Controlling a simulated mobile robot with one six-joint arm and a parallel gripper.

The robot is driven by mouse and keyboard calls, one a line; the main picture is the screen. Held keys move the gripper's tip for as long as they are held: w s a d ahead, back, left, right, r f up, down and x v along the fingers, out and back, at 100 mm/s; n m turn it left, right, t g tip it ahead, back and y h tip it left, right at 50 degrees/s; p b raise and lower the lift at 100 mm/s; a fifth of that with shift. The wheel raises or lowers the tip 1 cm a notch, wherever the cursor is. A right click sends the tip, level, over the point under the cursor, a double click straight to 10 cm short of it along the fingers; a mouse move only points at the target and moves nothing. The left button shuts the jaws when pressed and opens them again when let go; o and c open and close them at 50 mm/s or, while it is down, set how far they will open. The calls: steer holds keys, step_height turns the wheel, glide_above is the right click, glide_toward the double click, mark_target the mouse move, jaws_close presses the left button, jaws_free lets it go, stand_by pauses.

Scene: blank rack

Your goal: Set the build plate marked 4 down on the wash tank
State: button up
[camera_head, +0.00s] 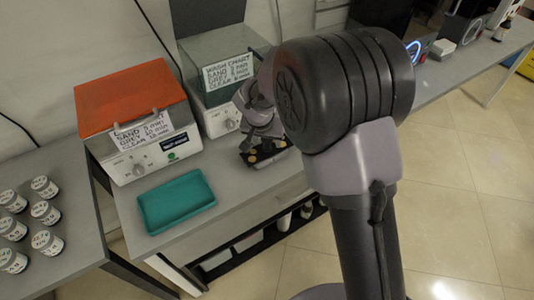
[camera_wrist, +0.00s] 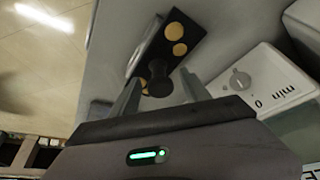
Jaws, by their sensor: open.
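A dark build plate (camera_head: 262,158) with yellow round discs and a black knob lies on the grey bench, in front of the wash tank. In the wrist view the plate (camera_wrist: 172,42) sits just beyond my fingers; no number is readable on it. My gripper (camera_head: 258,128) is above the plate. In the wrist view my gripper (camera_wrist: 162,90) is open, its fingers on either side of the knob; I cannot tell whether they touch it. The wash tank (camera_head: 208,56) has a greenish clear box, a white base with a dial, and a wash chart. Its base (camera_wrist: 262,82) is right in the wrist view.
An orange-lidded machine (camera_head: 130,98) with a chart stands left of the tank. A teal tray (camera_head: 176,200) lies in front of it. Several labelled jars (camera_head: 45,212) stand on the left table. My arm hides part of the bench right of the plate.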

steer(key=shift+s+r, duration=0.1)
steer(key=shift+r, duration=0.05)
jaws_close()
stand_by(1.2)
